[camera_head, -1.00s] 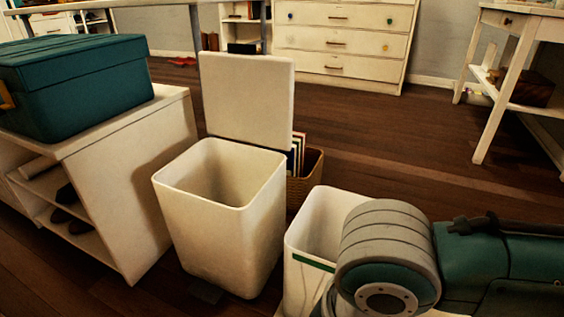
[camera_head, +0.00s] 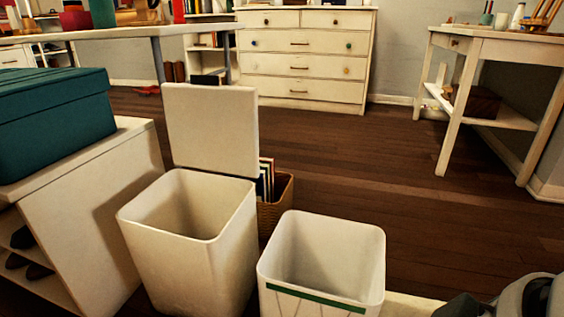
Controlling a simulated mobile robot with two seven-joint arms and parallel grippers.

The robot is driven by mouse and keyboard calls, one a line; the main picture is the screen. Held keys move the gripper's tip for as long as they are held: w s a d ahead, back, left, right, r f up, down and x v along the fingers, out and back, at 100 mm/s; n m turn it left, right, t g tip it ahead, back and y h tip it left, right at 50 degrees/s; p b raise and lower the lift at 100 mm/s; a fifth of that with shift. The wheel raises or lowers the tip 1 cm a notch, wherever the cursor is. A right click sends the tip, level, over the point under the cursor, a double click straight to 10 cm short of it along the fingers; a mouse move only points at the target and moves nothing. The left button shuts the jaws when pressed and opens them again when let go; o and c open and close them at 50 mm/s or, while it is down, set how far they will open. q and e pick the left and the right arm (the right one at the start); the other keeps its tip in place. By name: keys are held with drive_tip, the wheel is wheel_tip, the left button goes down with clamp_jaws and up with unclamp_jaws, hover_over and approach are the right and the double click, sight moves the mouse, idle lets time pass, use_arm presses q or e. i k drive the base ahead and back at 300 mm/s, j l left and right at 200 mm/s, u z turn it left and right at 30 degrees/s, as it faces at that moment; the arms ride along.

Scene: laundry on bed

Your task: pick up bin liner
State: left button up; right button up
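A white bin liner (camera_head: 322,252) stands open at the bottom centre, a square tub with a green stripe near its front rim. Its inside looks empty. To its left stands the white outer bin (camera_head: 190,245), open, with its square lid (camera_head: 212,130) raised upright at the back. The liner is outside the bin, beside it. Part of my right arm shows at the bottom right corner, apart from the liner. Neither gripper is in view.
A teal box (camera_head: 55,125) sits on a white shelf unit (camera_head: 95,200) at the left. A wicker basket (camera_head: 275,208) with books stands behind the bins. A white drawer chest (camera_head: 303,60) and desk (camera_head: 495,48) are farther back. The wooden floor at right is clear.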

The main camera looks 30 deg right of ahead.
sight(311, 266)
drive_tip(key=k+z, duration=0.1)
drive_tip(key=z, duration=1.05)
